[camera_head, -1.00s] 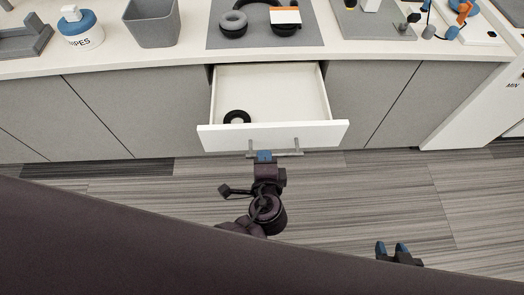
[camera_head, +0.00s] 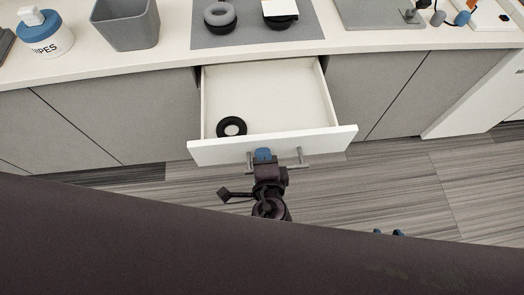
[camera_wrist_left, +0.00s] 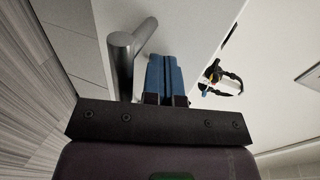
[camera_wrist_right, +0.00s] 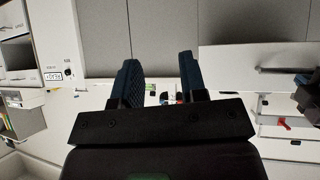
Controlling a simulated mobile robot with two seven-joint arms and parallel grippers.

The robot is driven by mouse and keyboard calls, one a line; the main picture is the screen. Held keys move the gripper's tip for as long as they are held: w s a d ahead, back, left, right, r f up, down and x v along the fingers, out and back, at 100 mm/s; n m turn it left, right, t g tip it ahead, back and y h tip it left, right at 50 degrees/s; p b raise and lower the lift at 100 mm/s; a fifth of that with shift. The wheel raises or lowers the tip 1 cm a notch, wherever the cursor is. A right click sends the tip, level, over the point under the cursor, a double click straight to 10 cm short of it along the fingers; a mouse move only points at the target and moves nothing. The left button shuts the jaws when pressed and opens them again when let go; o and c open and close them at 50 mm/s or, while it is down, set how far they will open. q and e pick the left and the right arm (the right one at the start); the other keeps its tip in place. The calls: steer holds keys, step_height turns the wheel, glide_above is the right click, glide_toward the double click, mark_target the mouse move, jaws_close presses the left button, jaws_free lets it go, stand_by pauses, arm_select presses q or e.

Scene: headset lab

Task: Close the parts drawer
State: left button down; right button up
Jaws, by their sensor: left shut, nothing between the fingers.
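The parts drawer (camera_head: 318,147) is a white drawer in the grey cabinet, pulled out, with a grey bar handle (camera_head: 299,158) on its front. A black ring-shaped ear pad (camera_head: 231,127) lies inside at the front left. My left gripper (camera_head: 263,154) is shut and empty at the drawer front, by the handle. In the left wrist view its blue fingers (camera_wrist_left: 165,78) are together beside the handle bar (camera_wrist_left: 121,62); contact with the front is hard to tell. My right gripper (camera_head: 388,232) is low at the right, mostly hidden; its fingers (camera_wrist_right: 160,80) are apart with nothing between them.
The white counter (camera_head: 175,47) above holds a wipes tub (camera_head: 46,38), a grey bin (camera_head: 126,24) and a grey mat (camera_head: 275,33) with headset parts. A dark body of mine covers the lower picture. The striped floor (camera_head: 420,180) at the right is clear.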

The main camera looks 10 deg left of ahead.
stand_by(0.3)
arm_select(q)
steer(key=w, duration=0.3)
steer(key=w+a, duration=0.1)
steer(key=w, duration=0.2)
steer(key=w+a+p, duration=0.1)
steer(key=w, duration=0.2)
steer(key=shift+w+a+r, duration=0.15)
steer(key=shift+a+r, duration=0.05)
steer(key=b, duration=0.1)
glide_above(253, 91)
steer(key=shift+w+f, duration=0.15)
steer(key=shift+f, duration=0.1)
steer(key=shift+r, duration=0.1)
